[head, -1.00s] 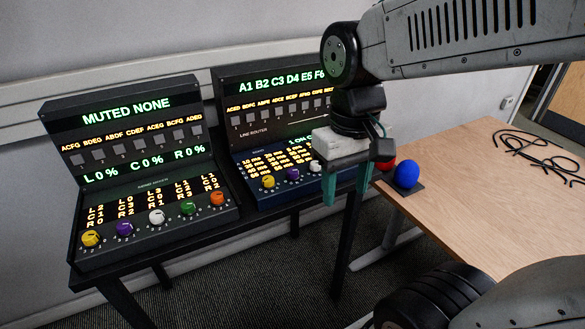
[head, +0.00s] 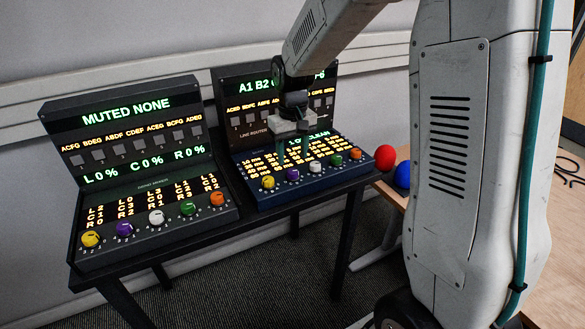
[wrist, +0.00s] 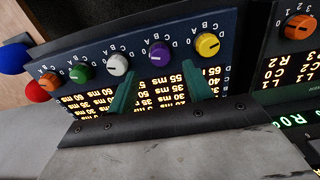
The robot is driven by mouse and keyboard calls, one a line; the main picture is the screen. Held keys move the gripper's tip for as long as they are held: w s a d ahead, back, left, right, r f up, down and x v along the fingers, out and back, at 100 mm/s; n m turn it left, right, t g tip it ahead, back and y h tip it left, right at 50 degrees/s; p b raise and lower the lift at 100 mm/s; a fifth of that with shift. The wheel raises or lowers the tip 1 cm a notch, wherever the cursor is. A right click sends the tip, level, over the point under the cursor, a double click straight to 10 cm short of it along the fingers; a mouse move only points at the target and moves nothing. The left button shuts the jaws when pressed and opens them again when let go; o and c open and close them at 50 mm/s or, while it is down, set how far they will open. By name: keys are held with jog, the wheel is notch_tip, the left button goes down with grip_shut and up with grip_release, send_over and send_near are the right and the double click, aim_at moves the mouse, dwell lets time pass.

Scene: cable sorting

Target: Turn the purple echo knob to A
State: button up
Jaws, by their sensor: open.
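The purple echo knob (head: 292,174) is second from the left in the knob row on the blue front panel (head: 318,184) of the right console. In the wrist view the purple knob (wrist: 159,52) is in the upper middle, with letter marks around it; I cannot tell which letter its pointer faces. My gripper (head: 288,155) hangs over the blue panel, just behind the knob row. In the wrist view its two teal fingers (wrist: 157,70) are apart, one on each side of the purple knob's line, with nothing between them.
Beside it on the blue panel are a yellow knob (wrist: 207,44) and a white knob (wrist: 116,64), both close to my fingers. The left console (head: 140,235) has its own purple knob (head: 124,229). A red ball (head: 385,157) and a blue ball (head: 402,174) stand to the right.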

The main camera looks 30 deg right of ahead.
aim_at(293, 171)
notch_tip(293, 171, down, 5)
jog(key=shift+f, duration=0.2)
jog(key=c, duration=1)
